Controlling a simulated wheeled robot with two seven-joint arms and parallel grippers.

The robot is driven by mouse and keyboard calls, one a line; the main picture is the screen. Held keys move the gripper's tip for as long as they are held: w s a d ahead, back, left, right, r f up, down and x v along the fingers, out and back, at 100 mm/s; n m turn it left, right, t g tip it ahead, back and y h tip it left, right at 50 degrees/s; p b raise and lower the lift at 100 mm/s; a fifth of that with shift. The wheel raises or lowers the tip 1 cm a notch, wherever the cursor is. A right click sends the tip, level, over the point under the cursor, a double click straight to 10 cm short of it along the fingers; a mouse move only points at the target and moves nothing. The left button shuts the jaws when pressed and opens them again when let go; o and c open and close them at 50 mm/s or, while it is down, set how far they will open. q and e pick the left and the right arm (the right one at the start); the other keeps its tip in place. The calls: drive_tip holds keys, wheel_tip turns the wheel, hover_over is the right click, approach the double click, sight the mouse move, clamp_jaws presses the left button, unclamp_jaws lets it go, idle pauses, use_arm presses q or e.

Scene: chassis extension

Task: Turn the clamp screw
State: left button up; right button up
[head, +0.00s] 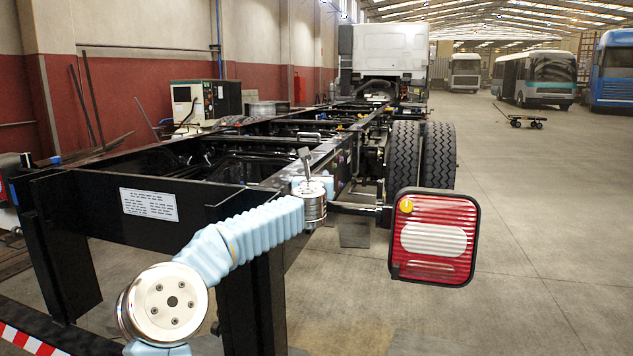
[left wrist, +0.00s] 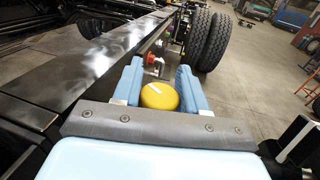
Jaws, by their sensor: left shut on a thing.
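The clamp screw appears as a round yellow knob (left wrist: 158,96) with a white mark on its top, in the left wrist view. My left gripper (left wrist: 160,79) has its two light blue fingers on either side of the knob and is shut on it. A red part with a grey round end (left wrist: 152,63) shows just beyond the knob, beside the black chassis rail (left wrist: 95,70). In the head view my left arm reaches from the bottom to the rail's near end, and its wrist hides the knob and most of the gripper. My right gripper is in neither view.
A red tail light (head: 436,240) with a yellow spot stands on a bracket right of my left wrist. The black cross beam (head: 100,205) with a white label lies to the left. Dual wheels (head: 421,155) stand farther back.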

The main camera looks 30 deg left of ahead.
use_arm(q)
drive_tip(key=n+g+y, duration=0.1)
drive_tip(key=y, duration=0.1)
drive_tip(key=shift+n+y, duration=0.3)
drive_tip(key=shift+n, duration=0.1)
drive_tip(key=shift+s+a+n+g+y, duration=0.1)
drive_tip(key=shift+n+g+y, duration=0.8)
drive_tip(key=shift+g+y, duration=0.2)
drive_tip(key=n+g+y, duration=0.2)
drive_tip(key=g, duration=0.1)
drive_tip(key=shift+s+a+r+n+p, duration=0.1)
drive_tip(key=shift+s+a+n+p, duration=0.05)
drive_tip(key=shift+n+p, duration=0.15)
drive_tip(key=shift+s+a+n+g+y+p, duration=0.15)
drive_tip(key=shift+n+g+y+p, duration=0.1)
drive_tip(key=shift+n+g+y, duration=0.6)
drive_tip(key=shift+s+a+n+g+y+p, duration=0.1)
drive_tip(key=shift+n+g+y+p, duration=0.35)
drive_tip(key=shift+g, duration=0.8)
drive_tip(key=o, duration=1)
